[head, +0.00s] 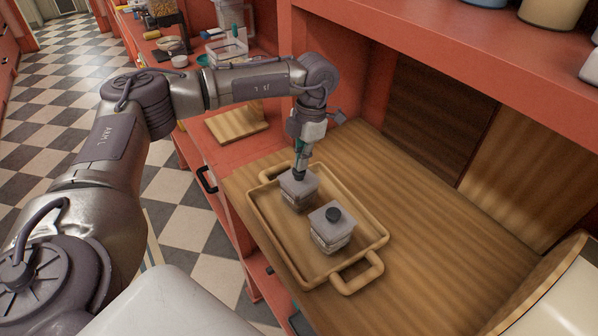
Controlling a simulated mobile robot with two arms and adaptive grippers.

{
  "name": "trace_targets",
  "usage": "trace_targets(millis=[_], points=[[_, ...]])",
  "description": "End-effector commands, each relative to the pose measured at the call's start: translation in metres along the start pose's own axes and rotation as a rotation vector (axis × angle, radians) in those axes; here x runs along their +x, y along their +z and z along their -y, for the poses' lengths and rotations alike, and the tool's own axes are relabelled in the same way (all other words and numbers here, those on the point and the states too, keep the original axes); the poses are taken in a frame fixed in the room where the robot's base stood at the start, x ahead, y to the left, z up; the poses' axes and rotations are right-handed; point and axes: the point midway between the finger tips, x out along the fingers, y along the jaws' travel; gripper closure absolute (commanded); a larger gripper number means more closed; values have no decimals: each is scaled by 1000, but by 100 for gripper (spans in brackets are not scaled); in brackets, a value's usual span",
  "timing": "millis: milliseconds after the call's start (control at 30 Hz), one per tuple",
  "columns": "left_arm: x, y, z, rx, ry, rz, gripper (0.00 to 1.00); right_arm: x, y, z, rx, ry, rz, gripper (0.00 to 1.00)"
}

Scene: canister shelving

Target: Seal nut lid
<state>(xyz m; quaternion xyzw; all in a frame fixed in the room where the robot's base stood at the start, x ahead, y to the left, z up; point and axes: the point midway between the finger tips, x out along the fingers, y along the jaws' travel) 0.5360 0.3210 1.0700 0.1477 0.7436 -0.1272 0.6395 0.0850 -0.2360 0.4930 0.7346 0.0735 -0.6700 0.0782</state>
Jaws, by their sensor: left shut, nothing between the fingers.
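Two square canisters stand in a wooden tray (345,289) with loop handles. The far canister (298,201) has a pale grey lid (286,185) on top. The near canister (329,240) has a similar pale lid (345,213) with a dark round knob. What is inside the canisters cannot be made out. My left gripper (299,176) points down, shut, at the middle of the far lid. Its fingertips look to be on or just above that lid, and they hide its centre. Whether the lid sits fully down cannot be told. My right gripper is out of view.
The tray rests on a wooden counter (420,230) with free room to its right. A cutting board (236,123) lies behind on the red worktop. A red shelf (470,50) hangs over the counter. A pale rounded object (560,300) stands at the lower right.

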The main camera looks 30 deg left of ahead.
Motion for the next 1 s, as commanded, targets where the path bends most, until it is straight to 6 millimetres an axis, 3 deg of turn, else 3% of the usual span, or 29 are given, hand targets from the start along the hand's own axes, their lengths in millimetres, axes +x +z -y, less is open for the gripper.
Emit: trace_targets(millis=[1000], points=[[14, 2, 0, 0, 0, -2, 100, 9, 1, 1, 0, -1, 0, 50]])
